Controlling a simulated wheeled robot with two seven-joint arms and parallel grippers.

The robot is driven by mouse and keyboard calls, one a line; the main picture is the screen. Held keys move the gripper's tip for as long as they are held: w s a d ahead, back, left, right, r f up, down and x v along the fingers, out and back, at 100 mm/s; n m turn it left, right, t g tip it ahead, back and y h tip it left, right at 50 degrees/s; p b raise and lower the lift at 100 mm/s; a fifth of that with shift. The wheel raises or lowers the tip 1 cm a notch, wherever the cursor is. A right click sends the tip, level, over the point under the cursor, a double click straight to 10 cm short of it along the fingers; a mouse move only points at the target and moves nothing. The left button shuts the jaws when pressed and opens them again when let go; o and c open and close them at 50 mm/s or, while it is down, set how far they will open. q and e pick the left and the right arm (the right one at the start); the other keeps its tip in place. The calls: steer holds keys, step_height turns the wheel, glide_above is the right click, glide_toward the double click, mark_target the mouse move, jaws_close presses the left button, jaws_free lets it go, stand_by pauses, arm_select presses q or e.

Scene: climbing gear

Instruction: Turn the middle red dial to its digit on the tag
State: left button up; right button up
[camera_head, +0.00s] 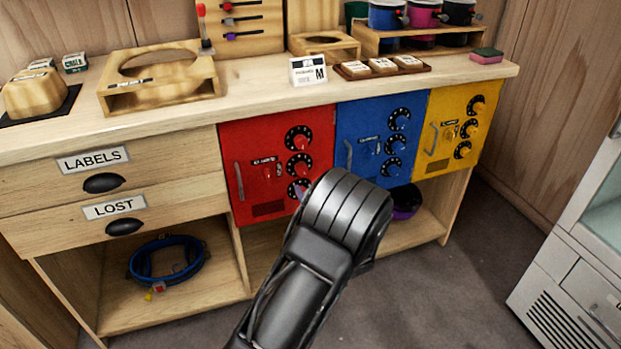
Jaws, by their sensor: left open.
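The red cabinet door (232,150) carries three dark dials with red knobs in a column at its right side. The middle red dial (300,165) shows uncovered; its digits are too small to read. The lower red dial (297,188) is partly covered. My left gripper (307,189) is open, at the lower red dial and just below the middle one; my dark wrist hides most of it, so I cannot tell whether it touches. A white card (308,70) marked M stands on the counter; its small print is unreadable. My right gripper is not in view.
Blue (350,120) and yellow (440,110) cabinet doors with their own dials are right of the red one. Drawers labelled LABELS and LOST (115,207) are left. A blue coiled strap (165,260) lies on the lower shelf. The floor in front is clear.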

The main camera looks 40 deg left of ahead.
mark_target(303, 171)
arm_select(q)
steer(key=shift+d, duration=0.1)
steer(key=shift+b+x, duration=0.55)
steer(key=shift+x, duration=3.4)
steer(key=shift+d, duration=0.1)
steer(key=shift+c, duration=0.2)
jaws_close()
